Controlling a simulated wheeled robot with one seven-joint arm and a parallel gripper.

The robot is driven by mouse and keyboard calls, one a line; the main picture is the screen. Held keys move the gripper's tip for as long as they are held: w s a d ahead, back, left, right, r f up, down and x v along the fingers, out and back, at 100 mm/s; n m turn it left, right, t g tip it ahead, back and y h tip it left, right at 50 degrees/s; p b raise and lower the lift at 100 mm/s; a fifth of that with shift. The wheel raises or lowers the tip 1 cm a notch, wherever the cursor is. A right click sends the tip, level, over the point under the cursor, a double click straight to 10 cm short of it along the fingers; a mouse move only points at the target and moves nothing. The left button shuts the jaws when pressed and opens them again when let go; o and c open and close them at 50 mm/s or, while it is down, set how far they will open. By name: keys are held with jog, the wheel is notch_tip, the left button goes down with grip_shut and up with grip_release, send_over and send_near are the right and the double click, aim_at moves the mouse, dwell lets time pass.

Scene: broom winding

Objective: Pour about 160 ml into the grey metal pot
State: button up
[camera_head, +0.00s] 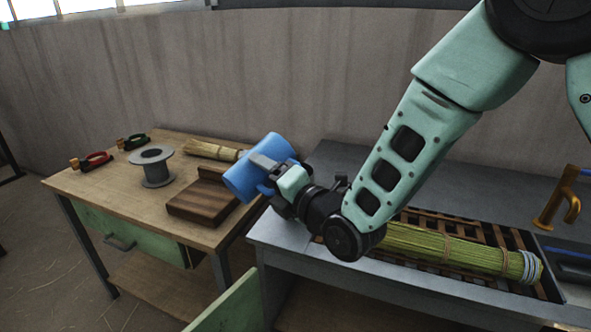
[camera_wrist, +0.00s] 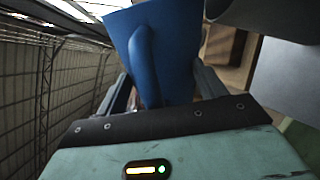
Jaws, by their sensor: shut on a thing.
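A blue jug (camera_head: 262,166) is held in the air, strongly tilted, in front of the wooden table's right end in the head view. My gripper (camera_head: 276,172) is shut on it. In the wrist view the jug's body (camera_wrist: 170,40) and its upright handle (camera_wrist: 147,65) show between my fingers (camera_wrist: 160,90). The jug's inside and any liquid are hidden. No grey metal pot is clear in the head view; the jug and gripper cover part of the table. A curved dark grey surface (camera_wrist: 265,14) at the wrist view's upper right may be the pot; I cannot tell.
The wooden table (camera_head: 108,190) holds a grey spool (camera_head: 155,168), a brown wooden block (camera_head: 205,200), a straw bundle (camera_head: 210,150) and red-handled (camera_head: 92,161) and green-handled (camera_head: 133,142) tools. The grey bench (camera_head: 300,238) at right carries a long straw bundle (camera_head: 450,248) on a slatted rack.

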dwell(0.3)
notch_tip(320, 180, down, 2)
jog(key=n+b, duration=0.1)
jog(key=b, duration=0.3)
jog(key=shift+s+a+n, duration=0.1)
jog(key=shift+n, duration=0.2)
jog(key=shift+n+b, duration=0.55)
jog(key=shift+n, duration=0.15)
jog(key=n+b, duration=0.2)
jog(key=b, duration=0.1)
jog(key=shift+f, duration=0.15)
jog(key=shift+f, duration=0.1)
dwell(0.7)
